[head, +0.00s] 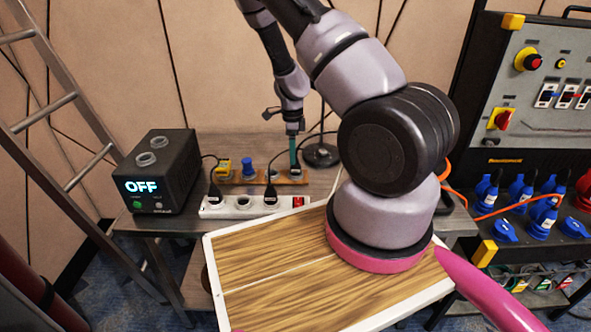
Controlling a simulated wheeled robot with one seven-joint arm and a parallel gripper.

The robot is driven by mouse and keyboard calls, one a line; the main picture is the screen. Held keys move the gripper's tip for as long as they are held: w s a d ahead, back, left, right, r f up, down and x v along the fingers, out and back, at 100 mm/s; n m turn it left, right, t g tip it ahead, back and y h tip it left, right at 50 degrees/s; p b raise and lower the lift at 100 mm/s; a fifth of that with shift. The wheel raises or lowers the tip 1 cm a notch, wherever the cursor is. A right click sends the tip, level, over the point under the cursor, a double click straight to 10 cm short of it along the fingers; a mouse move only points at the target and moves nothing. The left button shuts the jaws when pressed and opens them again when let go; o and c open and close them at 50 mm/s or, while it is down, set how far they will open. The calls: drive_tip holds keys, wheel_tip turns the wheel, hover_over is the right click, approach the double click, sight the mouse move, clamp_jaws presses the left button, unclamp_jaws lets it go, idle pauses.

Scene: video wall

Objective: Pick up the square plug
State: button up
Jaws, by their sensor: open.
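A low wooden holder (258,181) stands on the grey table behind a white power strip (243,211). A small yellow block-like piece (223,167), possibly the square plug, sits at its left end. A blue round-topped piece (247,168) sits to its right. My gripper (294,166) hangs over the right end of the holder, pointing down, with narrow teal parts. It is open. At this size I cannot tell whether a piece stands between its fingers.
Black plugs with cords (270,194) sit in the power strip, which has a red switch. A black box (157,175) reading OFF stands at left, and a dark round-based stand (320,155) is just right of my gripper. A panel with blue plugs (541,216) is at right.

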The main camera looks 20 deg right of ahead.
sight(296, 169)
drive_tip(key=f, duration=0.3)
drive_tip(key=shift+s+d+f, duration=0.25)
drive_tip(key=shift+d+f, duration=0.05)
drive_tip(key=shift+f, duration=0.7)
clamp_jaws()
